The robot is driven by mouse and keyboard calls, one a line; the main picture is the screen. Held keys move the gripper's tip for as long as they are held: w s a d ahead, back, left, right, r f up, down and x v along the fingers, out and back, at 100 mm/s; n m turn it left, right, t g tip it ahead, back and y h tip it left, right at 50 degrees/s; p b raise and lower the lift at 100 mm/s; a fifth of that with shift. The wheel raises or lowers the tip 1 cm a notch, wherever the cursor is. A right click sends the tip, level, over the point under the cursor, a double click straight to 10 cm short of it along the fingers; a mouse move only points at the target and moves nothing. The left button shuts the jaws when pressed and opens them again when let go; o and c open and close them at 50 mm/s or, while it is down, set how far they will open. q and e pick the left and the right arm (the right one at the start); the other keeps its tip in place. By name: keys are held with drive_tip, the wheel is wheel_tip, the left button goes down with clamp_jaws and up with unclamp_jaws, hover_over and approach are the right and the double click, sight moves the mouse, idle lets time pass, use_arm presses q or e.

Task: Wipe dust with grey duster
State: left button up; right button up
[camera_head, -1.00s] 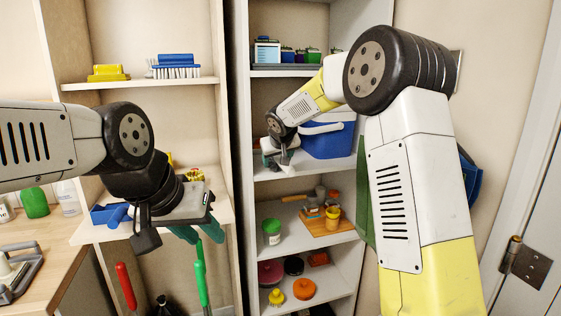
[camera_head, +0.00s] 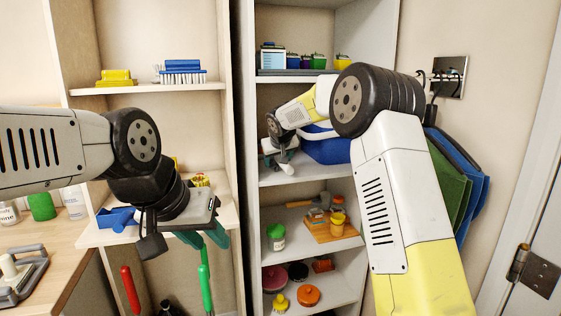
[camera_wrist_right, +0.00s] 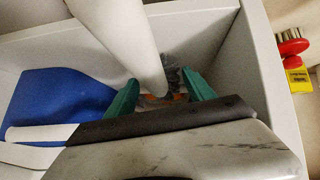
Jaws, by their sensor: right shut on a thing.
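My right gripper (camera_head: 282,162) is over the middle shelf (camera_head: 300,174) of the right shelf unit. In the right wrist view its green fingers (camera_wrist_right: 160,93) are on either side of a thick white handle (camera_wrist_right: 128,40). A grey fuzzy part, seemingly the grey duster (camera_wrist_right: 172,76), shows behind the handle's end, between the fingers and low in the shelf corner. Orange-brown specks (camera_wrist_right: 180,97) show near it, perhaps dust; I cannot tell for sure. My left gripper (camera_head: 203,239) is open and empty, its fingers apart, in front of the left shelf unit.
A blue container (camera_head: 328,150) stands on the same shelf, close to the right gripper; its white handle shows too. Pots (camera_head: 319,61) stand on the shelf above. Tools and small pots fill lower shelves. Green and blue panels (camera_head: 462,185) hang on the right wall.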

sight(284, 166)
drive_tip(key=shift+w+a+f, duration=0.1)
drive_tip(key=shift+w+a, duration=0.15)
drive_tip(key=shift+w, duration=0.4)
drive_tip(key=shift+w+a, duration=0.2)
drive_tip(key=shift+w, duration=0.45)
drive_tip(key=shift+s, duration=0.1)
drive_tip(key=shift+s+d+r, duration=0.15)
drive_tip(key=shift+s+d, duration=0.15)
drive_tip(key=shift+s, duration=0.5)
drive_tip(key=shift+s+d+r, duration=0.1)
drive_tip(key=shift+s+d, duration=0.15)
drive_tip(key=shift+s, duration=0.55)
drive_tip(key=shift+s+d+f, duration=0.1)
drive_tip(key=shift+s+d, duration=0.25)
drive_tip(key=shift+s, duration=0.8)
drive_tip(key=shift+s+d+f, duration=0.1)
drive_tip(key=shift+s+d, duration=0.3)
drive_tip(key=shift+s, duration=0.7)
drive_tip(key=shift+s+d+f, duration=0.1)
drive_tip(key=shift+s+d, duration=0.25)
drive_tip(key=shift+s, duration=0.8)
drive_tip(key=shift+r, duration=0.1)
drive_tip(key=shift+r, duration=3.1)
